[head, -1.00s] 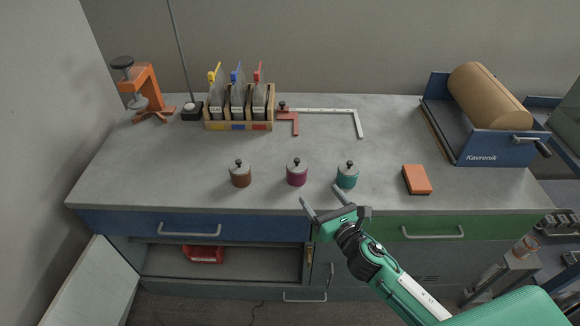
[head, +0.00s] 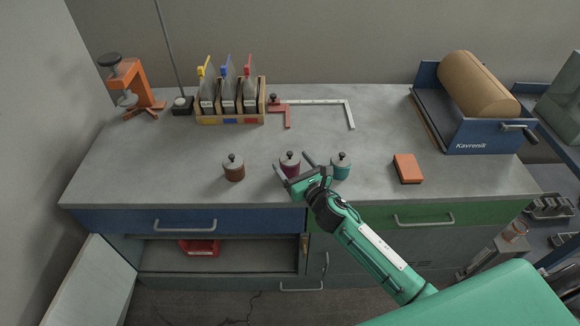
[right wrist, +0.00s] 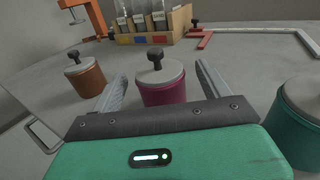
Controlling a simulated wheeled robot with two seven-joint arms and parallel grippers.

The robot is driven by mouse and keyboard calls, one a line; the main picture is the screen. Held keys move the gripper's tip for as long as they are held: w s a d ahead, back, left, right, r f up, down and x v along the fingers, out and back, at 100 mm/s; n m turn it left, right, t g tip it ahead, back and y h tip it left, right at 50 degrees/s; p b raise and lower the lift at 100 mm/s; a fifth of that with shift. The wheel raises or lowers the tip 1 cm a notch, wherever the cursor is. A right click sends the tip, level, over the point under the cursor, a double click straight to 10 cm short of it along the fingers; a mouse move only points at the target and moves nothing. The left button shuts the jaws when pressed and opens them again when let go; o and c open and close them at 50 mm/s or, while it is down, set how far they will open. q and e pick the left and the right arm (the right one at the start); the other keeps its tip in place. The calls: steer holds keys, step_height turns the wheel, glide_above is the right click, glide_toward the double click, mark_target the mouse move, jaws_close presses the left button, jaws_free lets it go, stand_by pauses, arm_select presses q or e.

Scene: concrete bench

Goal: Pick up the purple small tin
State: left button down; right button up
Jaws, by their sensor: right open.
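The purple small tin (head: 290,163) stands upright on the bench between a brown tin and a teal tin. It has a grey lid with a black knob, and its lower part is partly hidden by my gripper in the head view. My right gripper (head: 293,167) is open at the front of the purple tin. In the right wrist view the purple tin (right wrist: 162,84) stands between the open fingers, close in front of the palm, with a finger on either side. My left gripper is not in view.
The brown tin (head: 233,169) stands left and the teal tin (head: 340,166) right, close to my gripper. An orange block (head: 407,168) lies further right. A wooden rack (head: 231,117), a metal square (head: 349,115) and a blue roll holder (head: 488,139) are behind.

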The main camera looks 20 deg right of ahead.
mark_target(286, 155)
steer(key=x, duration=0.4)
steer(key=shift+f, duration=0.2)
steer(key=shift+c, duration=0.2)
steer(key=c, duration=1.1)
steer(key=shift+r, duration=0.2)
